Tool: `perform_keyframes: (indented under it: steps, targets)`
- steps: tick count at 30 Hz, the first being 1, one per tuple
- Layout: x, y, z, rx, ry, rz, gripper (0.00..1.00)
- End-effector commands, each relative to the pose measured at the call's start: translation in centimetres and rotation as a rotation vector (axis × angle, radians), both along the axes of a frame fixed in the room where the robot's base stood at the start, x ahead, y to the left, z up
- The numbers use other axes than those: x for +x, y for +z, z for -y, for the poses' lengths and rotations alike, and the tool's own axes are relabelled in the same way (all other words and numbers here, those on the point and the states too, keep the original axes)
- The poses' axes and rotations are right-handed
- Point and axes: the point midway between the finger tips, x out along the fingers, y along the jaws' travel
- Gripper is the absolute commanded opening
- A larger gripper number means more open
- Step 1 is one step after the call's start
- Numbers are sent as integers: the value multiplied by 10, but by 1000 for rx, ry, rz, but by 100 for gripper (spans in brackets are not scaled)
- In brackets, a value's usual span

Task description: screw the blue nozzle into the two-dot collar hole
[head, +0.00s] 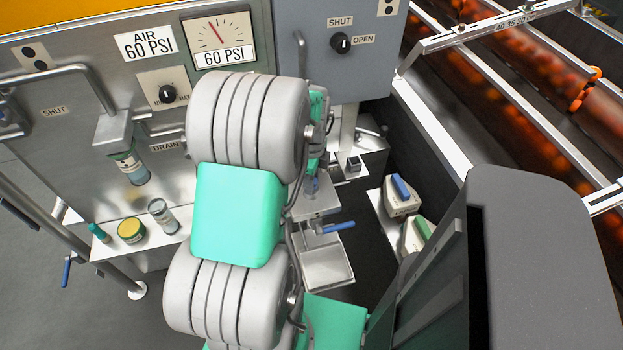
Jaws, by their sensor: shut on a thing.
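My grey and green arm covers the middle of the head view, and my gripper's fingers are hidden behind it. I cannot make out the blue nozzle. A small bluish piece shows just right of my arm, but it is too small and too covered to name. I cannot see the collar hole. A two-dot plate (30,55) is on the panel at the upper left, and another two-dot plate (388,6) is at the top. Whether either belongs to the collar cannot be told.
A metal tray (326,262) and a blue-handled lever (338,227) are right of my arm. A blue-topped block (401,190) and a green-topped block (415,235) stand further right. A yellow-lidded jar (131,230) and glass jar (163,216) stand on the left shelf.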

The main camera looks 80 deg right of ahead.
Motion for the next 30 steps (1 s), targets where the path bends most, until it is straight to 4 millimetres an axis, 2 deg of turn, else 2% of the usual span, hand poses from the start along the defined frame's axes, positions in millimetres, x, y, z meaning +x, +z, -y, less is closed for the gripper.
perform_keyframes:
  steps: [5,11,17,21,30]
  targets:
    - [0,0,1,-3,0,1,0]
    - [0,1,1,-3,-149,1,0]
    - [0,1,1,-3,-154,1,0]
    - [0,2,1,-3,-279,0,0]
    - [1,2,1,-3,-349,0,0]
